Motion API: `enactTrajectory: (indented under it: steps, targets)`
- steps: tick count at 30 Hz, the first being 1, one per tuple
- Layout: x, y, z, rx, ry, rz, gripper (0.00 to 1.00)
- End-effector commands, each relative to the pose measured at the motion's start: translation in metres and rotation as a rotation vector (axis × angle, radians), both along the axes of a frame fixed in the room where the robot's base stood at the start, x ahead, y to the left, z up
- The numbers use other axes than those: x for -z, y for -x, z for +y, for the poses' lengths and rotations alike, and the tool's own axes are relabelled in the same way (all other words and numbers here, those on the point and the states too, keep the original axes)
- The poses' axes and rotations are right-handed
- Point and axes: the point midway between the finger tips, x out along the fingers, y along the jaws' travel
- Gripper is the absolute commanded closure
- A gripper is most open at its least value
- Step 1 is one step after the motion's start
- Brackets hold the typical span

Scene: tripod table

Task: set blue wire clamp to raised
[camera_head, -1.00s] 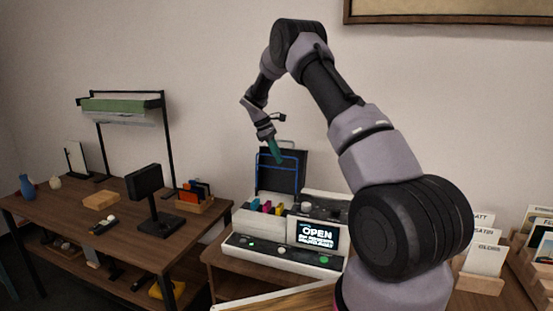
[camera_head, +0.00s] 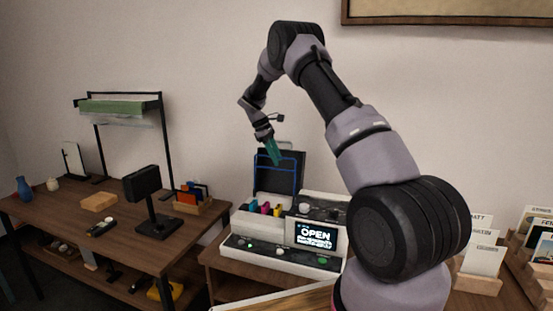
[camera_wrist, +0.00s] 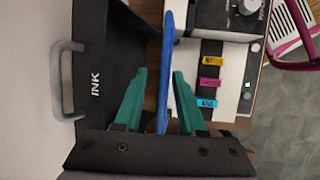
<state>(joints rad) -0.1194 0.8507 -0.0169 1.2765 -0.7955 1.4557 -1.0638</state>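The blue wire clamp (camera_head: 254,178) is a thin blue wire frame standing upright in front of the black panel at the back of the white machine. In the wrist view its blue bar (camera_wrist: 167,65) runs between the two green fingers of my gripper (camera_wrist: 160,82). The fingers are apart, one on each side of the bar, with a narrow gap to it. In the head view my gripper (camera_head: 273,151) points down at the clamp's upper part and hides some of it.
The white machine (camera_head: 262,250) has an OPEN screen (camera_head: 316,236) and coloured ink tabs (camera_wrist: 210,82). The black INK panel (camera_wrist: 100,60) with a grey handle (camera_wrist: 65,80) is close beside my fingers. A wooden table (camera_head: 130,225) stands at left.

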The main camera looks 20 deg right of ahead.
Motion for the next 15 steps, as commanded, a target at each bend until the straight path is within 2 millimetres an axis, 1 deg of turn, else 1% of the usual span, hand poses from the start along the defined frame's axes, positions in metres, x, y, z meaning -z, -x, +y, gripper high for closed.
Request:
enactTrajectory:
  steps: [5,9,15]
  targets:
    - [-0.027,-0.005,0.012,-0.002,-0.001,-0.005,0.60]
    - [-0.053,-0.009,0.022,-0.002,0.000,-0.005,0.60]
    - [-0.083,-0.014,0.034,-0.002,0.002,-0.003,0.60]
